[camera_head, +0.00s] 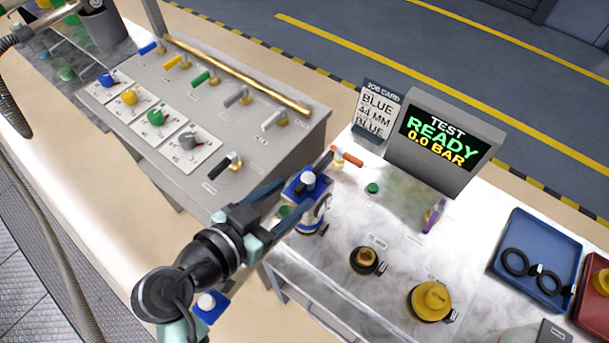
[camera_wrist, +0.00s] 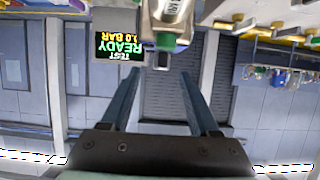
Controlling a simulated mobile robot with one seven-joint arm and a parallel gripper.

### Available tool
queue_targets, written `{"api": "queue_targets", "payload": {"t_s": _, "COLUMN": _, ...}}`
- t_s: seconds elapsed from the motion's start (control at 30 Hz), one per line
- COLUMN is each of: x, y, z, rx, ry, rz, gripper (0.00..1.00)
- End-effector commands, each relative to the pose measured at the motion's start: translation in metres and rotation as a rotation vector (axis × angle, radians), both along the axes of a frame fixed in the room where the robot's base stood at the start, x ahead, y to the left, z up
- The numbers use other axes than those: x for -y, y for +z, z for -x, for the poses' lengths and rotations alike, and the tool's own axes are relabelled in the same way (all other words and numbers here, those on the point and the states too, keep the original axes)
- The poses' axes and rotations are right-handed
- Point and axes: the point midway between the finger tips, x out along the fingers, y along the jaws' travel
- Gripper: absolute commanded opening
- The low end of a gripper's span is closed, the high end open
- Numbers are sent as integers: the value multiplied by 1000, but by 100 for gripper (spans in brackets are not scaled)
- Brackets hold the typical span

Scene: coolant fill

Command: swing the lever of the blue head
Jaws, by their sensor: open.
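Contact cannot be told.
On the grey cabinet at left are coloured levers, including a blue one (camera_head: 152,47), and a blue knob (camera_head: 108,79). An orange-handled fitting (camera_head: 347,158), a READY display (camera_head: 443,140), a BLUE job card (camera_head: 376,112) and a yellow fitting (camera_head: 432,300) stand on the bench.

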Motion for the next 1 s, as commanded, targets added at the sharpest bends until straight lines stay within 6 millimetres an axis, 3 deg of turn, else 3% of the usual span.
{"api": "queue_targets", "payload": {"t_s": 0.3, "x": 26, "y": -17, "z": -36, "rx": 0, "ry": 0, "rz": 0, "gripper": 62}}
{"api": "queue_targets", "payload": {"t_s": 0.7, "x": 30, "y": -21, "z": -42, "rx": 2, "ry": 1, "rz": -2, "gripper": 62}}
{"api": "queue_targets", "payload": {"t_s": 1.0, "x": 30, "y": -21, "z": -42, "rx": 1, "ry": 1, "rz": -1, "gripper": 8}}
